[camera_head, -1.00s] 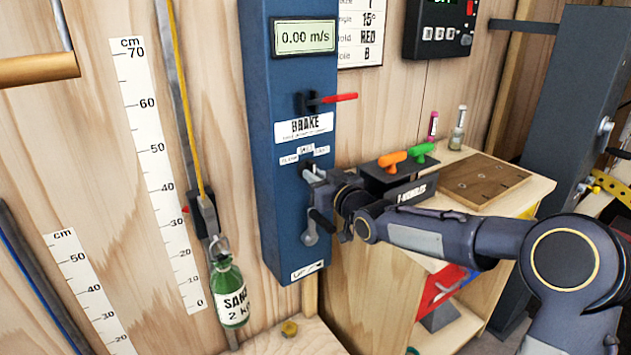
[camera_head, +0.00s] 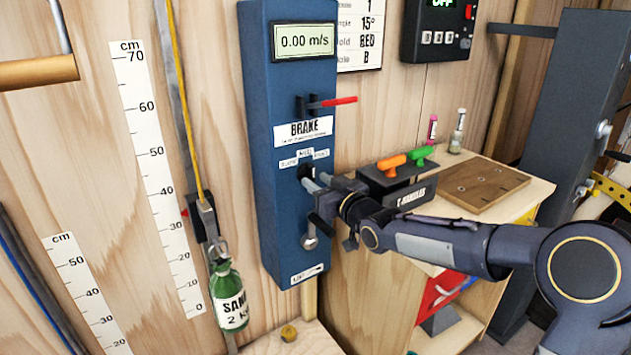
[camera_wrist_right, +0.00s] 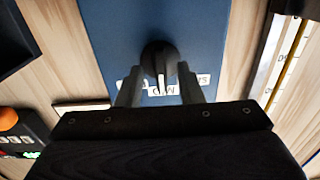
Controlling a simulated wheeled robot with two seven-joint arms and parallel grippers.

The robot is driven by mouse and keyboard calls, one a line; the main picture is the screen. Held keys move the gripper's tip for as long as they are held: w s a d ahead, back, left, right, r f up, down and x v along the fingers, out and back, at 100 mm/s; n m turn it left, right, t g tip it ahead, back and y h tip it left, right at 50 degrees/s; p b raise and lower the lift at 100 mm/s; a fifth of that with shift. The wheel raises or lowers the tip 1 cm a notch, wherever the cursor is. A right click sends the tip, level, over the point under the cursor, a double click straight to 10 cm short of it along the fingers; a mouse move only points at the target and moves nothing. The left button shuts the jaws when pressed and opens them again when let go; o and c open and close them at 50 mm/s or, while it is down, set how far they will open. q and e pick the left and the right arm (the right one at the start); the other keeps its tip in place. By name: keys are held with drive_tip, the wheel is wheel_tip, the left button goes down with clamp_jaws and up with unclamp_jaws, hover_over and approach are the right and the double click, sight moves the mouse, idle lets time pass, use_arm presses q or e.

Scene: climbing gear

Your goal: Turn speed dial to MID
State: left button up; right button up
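The speed dial is a black knob with a white pointer on the blue panel (camera_head: 262,130). In the right wrist view the dial (camera_wrist_right: 158,58) sits between the fingertips, and its pointer (camera_wrist_right: 162,82) points at the middle label, which seems to read MID (camera_wrist_right: 165,90). A label lies on each side, partly hidden by the fingers. My right gripper (camera_wrist_right: 161,85) is open, with one finger on each side of the dial and visible gaps. In the head view my right gripper (camera_head: 312,182) is at the panel and largely hides the dial. My left gripper is not in view.
Above the dial is a brake lever with a red handle (camera_head: 338,101), and a display (camera_head: 304,40) reads 0.00 m/s. A crank (camera_head: 310,241) is below. A black box (camera_head: 396,186) with orange and green handles stands right, near my arm. A green sand bottle (camera_head: 229,296) hangs left.

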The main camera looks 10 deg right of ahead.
drive_tip(key=v, duration=0.6)
drive_tip(key=s+d+f+m+g+h, duration=0.2)
drive_tip(key=s+d+f+g+h, duration=0.15)
drive_tip(key=s, duration=0.55)
drive_tip(key=s+d+f+m+g+h, duration=0.2)
drive_tip(key=s+d+f, duration=0.15)
drive_tip(key=s, duration=0.55)
drive_tip(key=s+a+f+m+g+y, duration=0.1)
drive_tip(key=s+f+g, duration=0.15)
drive_tip(key=s, duration=0.55)
drive_tip(key=s+a+f+m+g+y, duration=0.15)
drive_tip(key=s+f, duration=0.25)
drive_tip(key=s, duration=0.5)
wheel_tip(320, 180, up, 13)
drive_tip(key=s+g+p, duration=0.1)
drive_tip(key=p, duration=1.3)
drive_tip(key=shift+s+a, duration=0.3)
